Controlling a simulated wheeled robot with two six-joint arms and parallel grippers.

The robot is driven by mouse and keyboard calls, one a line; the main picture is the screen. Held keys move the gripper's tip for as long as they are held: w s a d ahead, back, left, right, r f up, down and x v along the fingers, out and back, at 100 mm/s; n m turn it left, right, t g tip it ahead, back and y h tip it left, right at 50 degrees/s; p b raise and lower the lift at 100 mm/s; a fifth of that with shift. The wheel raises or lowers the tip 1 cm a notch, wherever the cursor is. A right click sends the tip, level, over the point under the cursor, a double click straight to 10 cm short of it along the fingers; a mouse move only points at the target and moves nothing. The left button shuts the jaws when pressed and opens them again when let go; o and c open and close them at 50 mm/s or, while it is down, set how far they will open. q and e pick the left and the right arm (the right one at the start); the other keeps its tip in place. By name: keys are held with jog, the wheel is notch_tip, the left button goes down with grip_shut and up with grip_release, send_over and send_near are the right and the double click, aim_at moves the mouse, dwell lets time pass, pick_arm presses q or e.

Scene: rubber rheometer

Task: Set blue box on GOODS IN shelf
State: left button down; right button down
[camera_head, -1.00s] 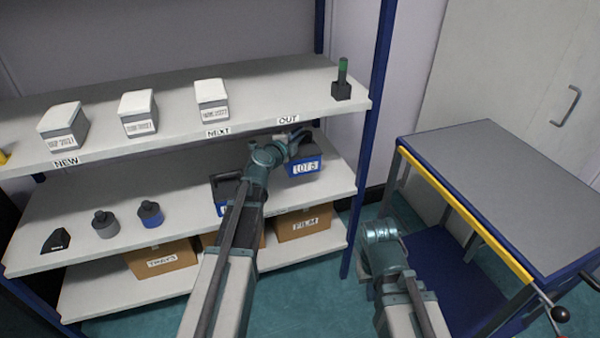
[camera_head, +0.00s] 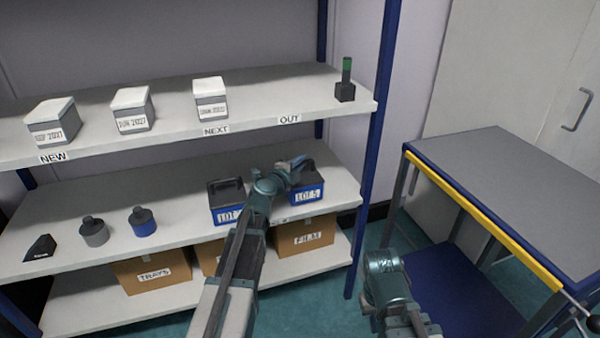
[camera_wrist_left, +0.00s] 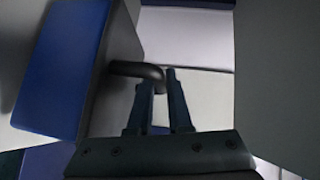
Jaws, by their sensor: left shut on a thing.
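The blue box marked LOT 5 (camera_head: 306,196) is at the right end of the middle shelf (camera_head: 170,205). My left gripper (camera_head: 300,163) is above it, shut on its dark handle. In the left wrist view, the fingers (camera_wrist_left: 160,85) close on the black handle (camera_wrist_left: 136,69), with the blue box side (camera_wrist_left: 62,70) to the left. I cannot tell whether the box touches the shelf. A label on the shelf edge below is mostly hidden by my arm. My right arm's wrist is at lower right; its fingers cannot be made out.
Another blue box marked LOT (camera_head: 227,215) stands close to the left of the held box. Further left are a blue weight (camera_head: 143,222), a grey weight (camera_head: 94,232) and a black wedge (camera_head: 40,248). White-lidded boxes are on the shelf above. A grey-topped table (camera_head: 500,190) stands at right.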

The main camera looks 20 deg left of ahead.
pick_arm(q)
jog(key=shift+f, duration=0.55)
pick_arm(e)
jog(key=shift+f, duration=0.55)
pick_arm(q)
jog(key=shift+f+b, duration=0.2)
jog(key=shift+b, duration=0.1)
jog(key=c, duration=0.8)
grip_release()
jog(key=shift+r, duration=0.1)
jog(key=shift+c, duration=0.2)
pick_arm(e)
jog(key=shift+f, duration=0.1)
pick_arm(q)
jog(key=shift+r, duration=0.1)
jog(key=p+v, duration=0.2)
jog(key=v, duration=1)
pick_arm(e)
notch_tip(320, 180, up, 2)
